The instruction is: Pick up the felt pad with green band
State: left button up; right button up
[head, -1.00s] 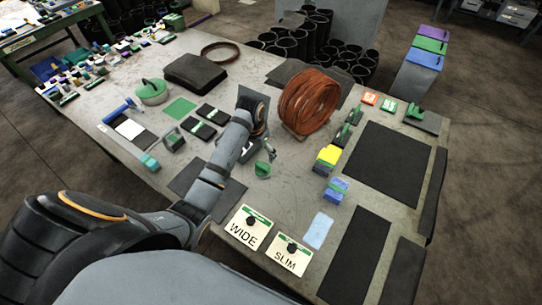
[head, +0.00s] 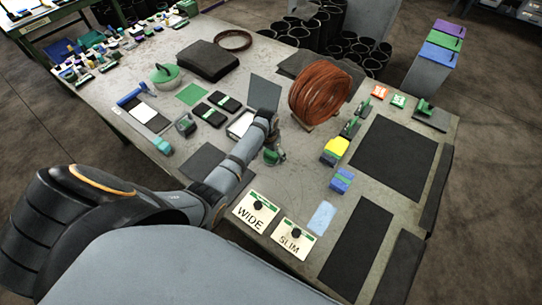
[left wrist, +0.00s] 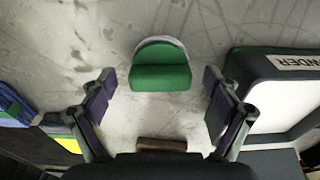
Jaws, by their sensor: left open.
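The felt pad with green band (left wrist: 160,70) shows in the left wrist view as a pale grey rounded edge behind a broad green band. It lies on the grey tabletop just ahead of my left gripper (left wrist: 160,98), centred between its two spread fingers. The fingers are open and hold nothing. In the head view the pad (head: 272,157) is a small green thing by the end of my left arm, partly covered by the gripper. My right gripper is not in view.
A white tray with a dark rim (left wrist: 285,85) stands close on the right in the left wrist view. Yellow and blue blocks (head: 335,150) and the orange-brown coil (head: 320,92) stand right of the gripper. WIDE (head: 255,212) and SLIM (head: 294,240) cards lie nearer.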

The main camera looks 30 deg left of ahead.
pick_arm(q)
jog(key=shift+w+f, duration=0.1)
jog(key=shift+f, duration=0.1)
jog(key=c, duration=1.2)
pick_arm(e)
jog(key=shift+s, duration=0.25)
pick_arm(q)
jog(key=shift+r, duration=0.15)
